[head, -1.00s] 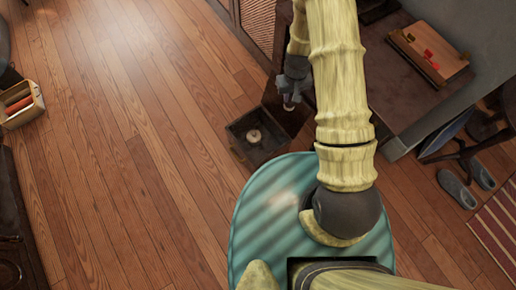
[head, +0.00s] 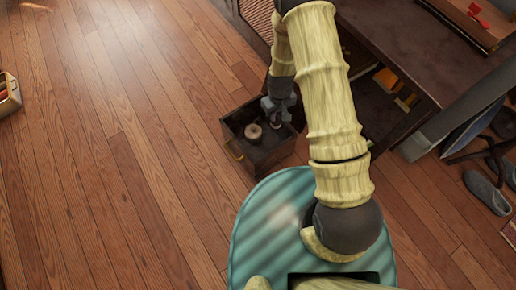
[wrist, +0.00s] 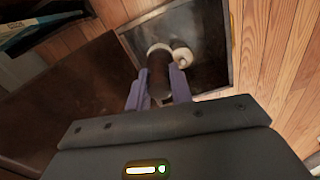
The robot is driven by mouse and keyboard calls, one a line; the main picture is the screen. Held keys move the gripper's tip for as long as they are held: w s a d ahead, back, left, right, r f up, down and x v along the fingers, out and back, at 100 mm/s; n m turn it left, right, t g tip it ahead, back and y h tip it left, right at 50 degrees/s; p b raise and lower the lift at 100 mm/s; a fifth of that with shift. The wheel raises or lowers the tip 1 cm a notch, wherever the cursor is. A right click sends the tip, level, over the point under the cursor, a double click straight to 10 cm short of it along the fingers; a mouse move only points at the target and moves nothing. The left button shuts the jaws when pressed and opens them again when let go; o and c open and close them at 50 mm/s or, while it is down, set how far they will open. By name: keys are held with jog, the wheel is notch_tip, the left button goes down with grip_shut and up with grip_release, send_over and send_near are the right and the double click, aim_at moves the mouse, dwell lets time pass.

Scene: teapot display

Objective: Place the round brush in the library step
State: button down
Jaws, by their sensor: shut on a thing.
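My gripper (head: 277,110) is over the right part of a dark open box (head: 232,135), which looks like the library step's open compartment. In the wrist view my gripper (wrist: 158,88) is shut on the round brush (wrist: 158,72), a dark brown cylinder with a pale ring at its far end. The brush points down into the box (wrist: 208,82); I cannot tell whether it touches the floor. A round tan object (head: 253,131) lies inside the box, left of my gripper; it also shows beside the brush tip in the wrist view (wrist: 183,57).
A dark desk (head: 400,45) stands at the right, with an open shelf space (head: 385,100) below it. A wooden tray (head: 470,20) is on the desk. Slippers (head: 487,190) lie on the floor at far right.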

jog(key=s+a+f+n+b, duration=0.1)
jog(key=a+f+n+b, duration=0.1)
jog(key=f+b, duration=1)
notch_tip(320, 180, down, 3)
jog(key=shift+a+f+b, duration=0.1)
jog(key=shift+a+b, duration=0.3)
jog(key=shift+a, duration=0.25)
jog(key=shift+s, duration=0.1)
notch_tip(320, 180, down, 6)
jog(key=b, duration=0.4)
jog(key=shift+f, duration=0.15)
jog(key=shift+f+b, duration=1.3)
jog(key=shift+f, duration=0.55)
jog(key=shift+f, duration=0.15)
jog(key=c, duration=1.2)
grip_release()
jog(key=shift+c, duration=0.2)
notch_tip(320, 180, up, 12)
jog(key=p, duration=0.8)
jog(key=shift+r, duration=0.2)
